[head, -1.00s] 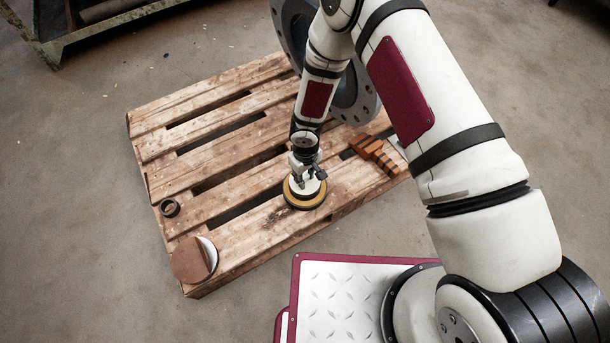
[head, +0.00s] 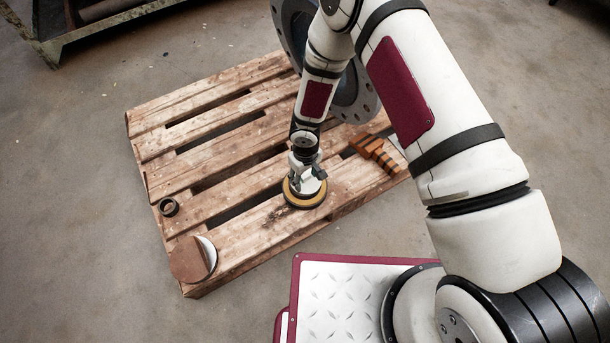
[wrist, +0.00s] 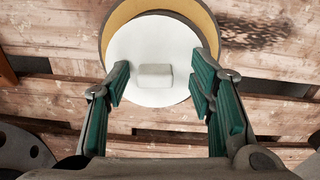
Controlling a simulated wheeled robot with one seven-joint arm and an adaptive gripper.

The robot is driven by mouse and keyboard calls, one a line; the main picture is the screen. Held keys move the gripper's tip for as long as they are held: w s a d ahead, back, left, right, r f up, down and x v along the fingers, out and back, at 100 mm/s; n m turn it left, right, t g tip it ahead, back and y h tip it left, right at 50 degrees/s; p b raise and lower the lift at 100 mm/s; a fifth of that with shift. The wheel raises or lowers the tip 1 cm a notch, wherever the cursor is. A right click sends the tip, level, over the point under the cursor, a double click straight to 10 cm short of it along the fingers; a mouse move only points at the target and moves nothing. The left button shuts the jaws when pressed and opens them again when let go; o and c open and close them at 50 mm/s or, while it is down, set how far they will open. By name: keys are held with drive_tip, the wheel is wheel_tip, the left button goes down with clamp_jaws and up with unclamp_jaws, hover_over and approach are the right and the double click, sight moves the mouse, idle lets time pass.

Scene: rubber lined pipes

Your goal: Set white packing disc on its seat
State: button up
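The white packing disc (wrist: 153,48) shows in the wrist view, with a small pale block-shaped grip (wrist: 155,75) on its top face. It lies over a round yellow seat with a dark rim (wrist: 122,18), whose yellow band shows mainly along the far side. In the head view the yellow seat (head: 303,203) rests on the pallet's near plank, the disc mostly hidden under my gripper (head: 307,174). In the wrist view my gripper (wrist: 160,82) is open, its green-padded fingers apart on either side of the grip, with gaps to it. I cannot tell if the disc is fully flat.
The wooden pallet (head: 235,222) has open slots between planks. A brown disc over a white one (head: 188,260) lies at its near left corner, a small dark ring (head: 169,207) behind. An orange-brown stepped block (head: 375,152) lies right; a large flanged pipe (head: 361,98) stands behind my arm.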

sight(305, 177)
drive_tip(key=shift+r, duration=0.15)
wheel_tip(305, 177, up, 12)
idle(0.6)
